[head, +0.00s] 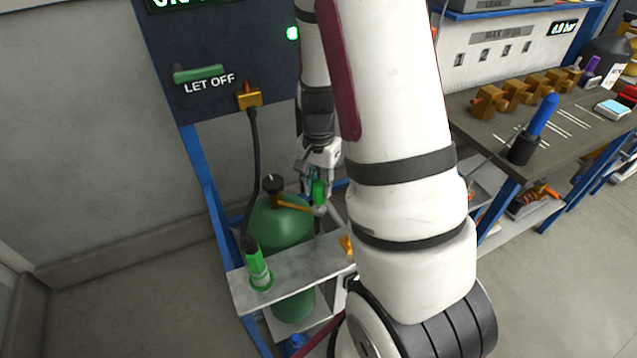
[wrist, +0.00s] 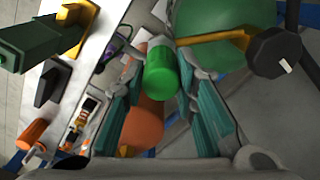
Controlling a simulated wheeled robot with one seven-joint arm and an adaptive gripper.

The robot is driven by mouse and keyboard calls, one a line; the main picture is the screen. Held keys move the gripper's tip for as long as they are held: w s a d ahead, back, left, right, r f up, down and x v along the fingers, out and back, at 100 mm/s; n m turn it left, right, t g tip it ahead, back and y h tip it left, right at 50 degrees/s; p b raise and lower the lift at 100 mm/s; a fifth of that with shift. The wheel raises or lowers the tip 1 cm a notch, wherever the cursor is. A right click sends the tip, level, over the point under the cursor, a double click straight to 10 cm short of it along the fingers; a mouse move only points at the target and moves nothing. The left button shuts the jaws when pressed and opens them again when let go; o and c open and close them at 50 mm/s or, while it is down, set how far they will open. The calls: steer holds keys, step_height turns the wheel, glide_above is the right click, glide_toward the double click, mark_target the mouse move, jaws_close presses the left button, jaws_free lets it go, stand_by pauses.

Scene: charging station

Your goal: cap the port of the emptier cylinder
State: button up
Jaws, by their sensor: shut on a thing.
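My gripper (head: 318,183) is shut on a small green cap (wrist: 161,76), which also shows in the head view (head: 319,193). A green cylinder (head: 281,226) stands in the rack; it shows at the top of the wrist view (wrist: 212,18). Its valve has a black knob (wrist: 276,52) and a brass side port (wrist: 215,38). The cap is at the outer end of this port; I cannot tell whether it is seated. An orange rounded body (wrist: 143,125), perhaps another cylinder, lies below the cap in the wrist view. My arm hides much of the rack's right side.
A green-handled hose connector (head: 258,266) stands on the pale rack shelf (head: 301,279). Its black hose (head: 252,165) runs to a brass fitting (head: 249,97) on the dark panel (head: 218,118). A workbench (head: 482,137) with brass blocks (head: 520,93) and a blue-handled tool (head: 542,116) is at right.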

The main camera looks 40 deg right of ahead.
mark_target(319, 183)
steer(key=shift+f+b, duration=0.85)
steer(key=shift+f, duration=0.5)
steer(key=o, duration=1)
steer(key=shift+o, duration=0.2)
steer(key=shift+r, duration=0.15)
step_height(319, 183, up, 12)
steer(key=shift+w+f, duration=0.1)
